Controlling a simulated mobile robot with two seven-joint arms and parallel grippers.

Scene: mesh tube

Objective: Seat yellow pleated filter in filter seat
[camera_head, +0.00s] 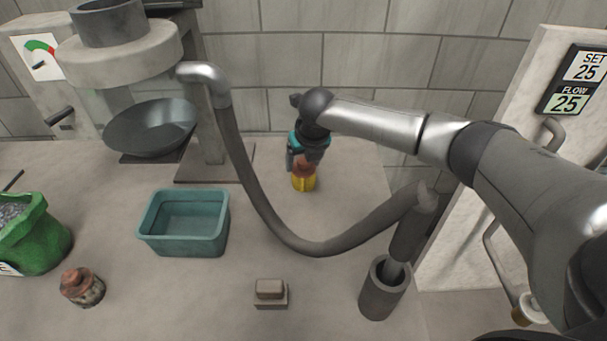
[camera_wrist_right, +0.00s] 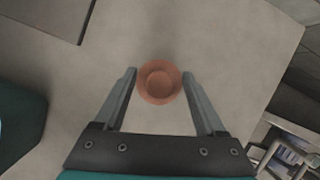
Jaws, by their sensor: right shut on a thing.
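The yellow pleated filter (camera_head: 304,183) is upright at the back of the bench, with a reddish-brown cap. My right gripper (camera_head: 303,166) is above it, pointing down, and is shut on its cap. In the right wrist view the round cap (camera_wrist_right: 159,82) lies between the two fingertips of my right gripper (camera_wrist_right: 158,88), and the yellow pleats are hidden under it. I cannot tell whether the filter touches the bench. I cannot make out the filter seat for certain. My left gripper is not in view.
A grey hose (camera_head: 262,195) sags across the bench in front of the filter. An empty teal bin (camera_head: 184,250), a dark stained filter (camera_head: 82,288), a small block (camera_head: 270,293), a green bag (camera_head: 40,242) and a grey cylindrical holder (camera_head: 382,296) stand nearer. A panel is at right.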

